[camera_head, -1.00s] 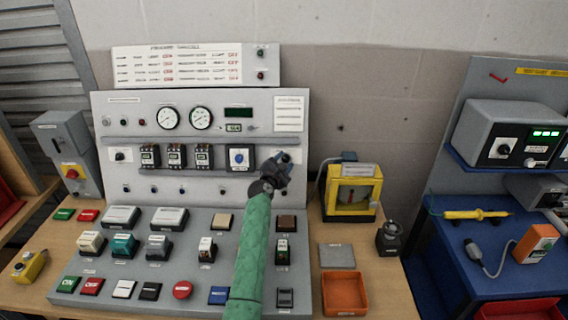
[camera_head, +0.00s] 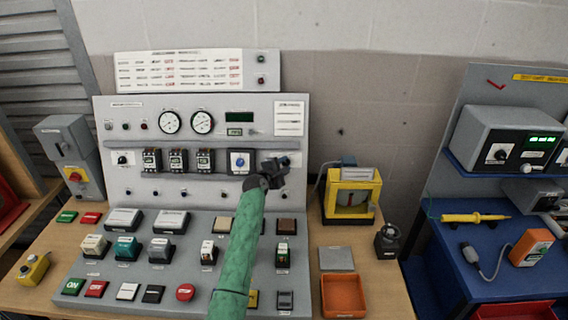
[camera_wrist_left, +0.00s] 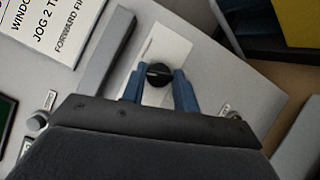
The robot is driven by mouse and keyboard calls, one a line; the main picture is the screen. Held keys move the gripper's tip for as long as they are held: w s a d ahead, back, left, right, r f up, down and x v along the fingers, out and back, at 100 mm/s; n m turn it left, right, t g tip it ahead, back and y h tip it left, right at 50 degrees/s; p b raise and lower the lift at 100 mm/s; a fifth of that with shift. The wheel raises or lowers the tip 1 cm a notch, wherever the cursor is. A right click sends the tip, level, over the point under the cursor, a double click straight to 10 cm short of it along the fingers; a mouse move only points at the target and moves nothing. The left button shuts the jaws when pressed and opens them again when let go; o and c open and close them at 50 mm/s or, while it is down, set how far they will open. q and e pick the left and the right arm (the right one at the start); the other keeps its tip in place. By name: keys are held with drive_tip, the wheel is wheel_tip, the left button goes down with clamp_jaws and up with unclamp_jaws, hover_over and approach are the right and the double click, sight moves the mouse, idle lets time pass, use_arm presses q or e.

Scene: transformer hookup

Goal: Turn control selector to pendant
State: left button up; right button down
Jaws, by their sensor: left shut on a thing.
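The control selector, a black round knob (camera_wrist_left: 158,74) on a pale plate, sits at the right end of the grey panel (camera_head: 175,107). In the left wrist view the knob lies between the two blue fingertips of my left gripper (camera_wrist_left: 159,90), which is shut on it. A light pointer line shows on the knob, running roughly across the gap between the fingers. The label wording around the knob is not readable. My right gripper is not in view.
A blue-faced rotary switch (camera_head: 239,161) is just left of the gripper. The sloped desk (camera_head: 133,262) below carries several buttons and modules. An orange tray (camera_head: 344,296) lies at the front right.

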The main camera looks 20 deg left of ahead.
use_arm(q)
drive_tip(key=shift+r+m+g+p, duration=0.2)
drive_tip(key=shift+m+g+p, duration=0.35)
drive_tip(key=shift+m, duration=0.45)
drive_tip(key=shift+m+g+p, duration=0.25)
drive_tip(key=shift+m+p, duration=0.05)
drive_tip(key=shift+m, duration=0.2)
drive_tip(key=shift+r+m+g+p, duration=0.1)
drive_tip(key=shift+m+g+p, duration=0.65)
drive_tip(key=shift+m, duration=0.45)
drive_tip(key=shift+m+g+p, duration=0.25)
drive_tip(key=shift+m+p, duration=0.1)
drive_tip(key=shift+m, duration=0.35)
drive_tip(key=m+g+y, duration=0.1)
drive_tip(key=m, duration=0.2)
drive_tip(key=shift+w+g, duration=0.1)
drive_tip(key=shift+g, duration=0.2)
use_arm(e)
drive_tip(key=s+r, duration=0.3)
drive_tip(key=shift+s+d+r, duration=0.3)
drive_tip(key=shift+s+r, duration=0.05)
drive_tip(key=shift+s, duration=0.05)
use_arm(q)
drive_tip(key=shift+d, duration=0.1)
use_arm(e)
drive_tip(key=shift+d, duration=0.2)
